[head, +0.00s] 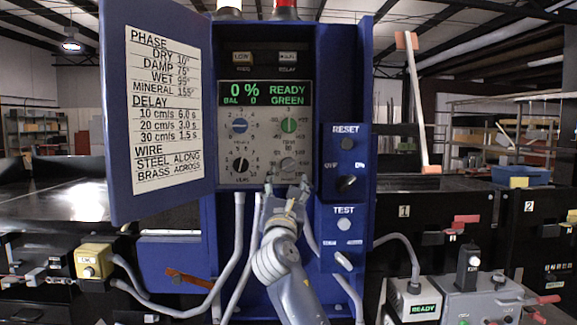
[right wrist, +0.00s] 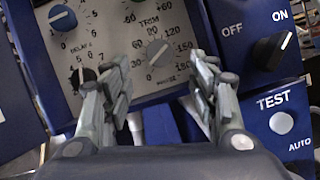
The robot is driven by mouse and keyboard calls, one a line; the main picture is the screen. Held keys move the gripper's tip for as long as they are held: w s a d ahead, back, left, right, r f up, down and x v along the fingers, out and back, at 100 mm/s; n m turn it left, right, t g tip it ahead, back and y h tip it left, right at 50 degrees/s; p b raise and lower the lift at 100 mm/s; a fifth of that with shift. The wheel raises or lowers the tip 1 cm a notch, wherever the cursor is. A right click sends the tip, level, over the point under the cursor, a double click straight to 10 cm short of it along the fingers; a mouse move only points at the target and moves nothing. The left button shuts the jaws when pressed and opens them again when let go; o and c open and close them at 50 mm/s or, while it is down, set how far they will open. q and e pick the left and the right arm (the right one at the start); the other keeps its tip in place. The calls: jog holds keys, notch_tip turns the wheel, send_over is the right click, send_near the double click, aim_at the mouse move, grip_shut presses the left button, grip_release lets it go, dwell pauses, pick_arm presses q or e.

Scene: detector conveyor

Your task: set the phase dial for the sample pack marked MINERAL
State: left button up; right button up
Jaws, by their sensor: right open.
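The grey phase dial (head: 288,164) sits at the lower right of the control panel in the blue cabinet. In the right wrist view the dial (right wrist: 157,52) has a degree scale around it, up to 180; its exact setting is hard to read. The card (head: 160,100) on the open door lists MINERAL at 155° under PHASE. My right gripper (head: 288,187) is open and empty just below the dial; its fingers (right wrist: 160,85) are apart, either side of the dial's line and short of it. No sample pack marked MINERAL is recognisable. My left gripper is out of view.
The display (head: 265,93) reads 0 %, BAL 0, READY GREEN. A blue knob (head: 239,126), a black delay knob (head: 240,165) and a green knob (head: 289,126) share the panel. The RESET box (head: 345,145) and TEST box (head: 343,240) stick out at right.

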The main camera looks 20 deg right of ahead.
aim_at(289, 167)
jog(key=shift+p+x, duration=0.95)
jog(key=shift+x, duration=3.05)
jog(key=shift+f, duration=0.1)
jog(key=c, duration=1.1)
